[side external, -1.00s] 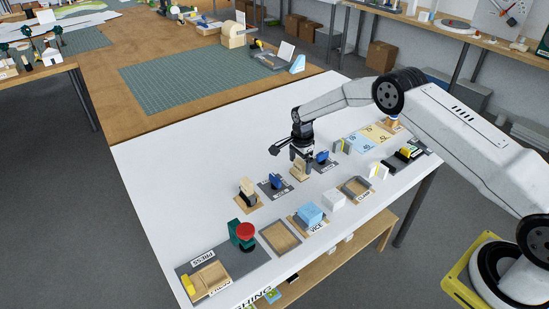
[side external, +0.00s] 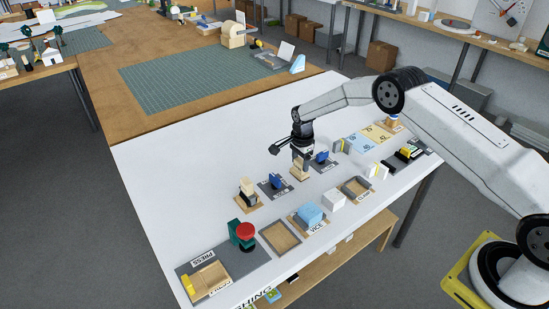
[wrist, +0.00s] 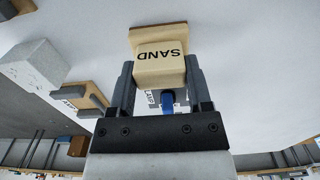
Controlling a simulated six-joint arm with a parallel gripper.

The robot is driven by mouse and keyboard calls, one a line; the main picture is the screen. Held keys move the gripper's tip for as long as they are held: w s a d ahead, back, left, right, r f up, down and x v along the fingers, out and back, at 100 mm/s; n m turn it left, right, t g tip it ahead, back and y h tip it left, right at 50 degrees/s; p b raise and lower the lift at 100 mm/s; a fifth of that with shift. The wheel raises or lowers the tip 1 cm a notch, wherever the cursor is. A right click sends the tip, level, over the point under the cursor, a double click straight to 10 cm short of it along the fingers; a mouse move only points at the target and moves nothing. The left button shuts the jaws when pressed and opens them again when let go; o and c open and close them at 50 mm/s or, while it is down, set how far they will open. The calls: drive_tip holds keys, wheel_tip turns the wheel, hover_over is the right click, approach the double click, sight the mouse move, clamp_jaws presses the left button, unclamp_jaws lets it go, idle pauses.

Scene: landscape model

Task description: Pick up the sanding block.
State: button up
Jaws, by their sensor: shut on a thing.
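The sanding block is cream coloured and marked SAND. In the wrist view the block (wrist: 160,72) sits between the two fingers of my gripper (wrist: 160,62), which touch its sides. A wider tan wooden plate shows at its far end. In the side external view the block (side external: 299,172) is small, below my gripper (side external: 301,156), over the white table (side external: 200,150). My gripper is shut on it. Whether the block is clear of the table is hard to tell at this size.
Blue-topped clamp fixtures (side external: 275,183) stand close to the left and another (side external: 322,159) to the right. A light blue block in a vice (side external: 311,214), a white block (side external: 334,199) and a wooden tray (side external: 280,238) lie in front. The table's back left is clear.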

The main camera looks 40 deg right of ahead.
sight(301, 161)
drive_tip(key=shift+r, duration=1.45)
drive_tip(key=shift+s+r, duration=0.2)
drive_tip(key=shift+r, duration=0.1)
drive_tip(key=s+a+r, duration=0.1)
drive_tip(key=s+r, duration=0.8)
drive_tip(key=s, duration=0.4)
drive_tip(key=shift+s+r, duration=0.2)
drive_tip(key=shift+s, duration=0.1)
drive_tip(key=o, duration=0.4)
drive_tip(key=shift+c, duration=1.2)
drive_tip(key=s+a, duration=0.2)
drive_tip(key=a, duration=0.9)
drive_tip(key=shift+a+f, duration=0.25)
drive_tip(key=shift+a, duration=0.05)
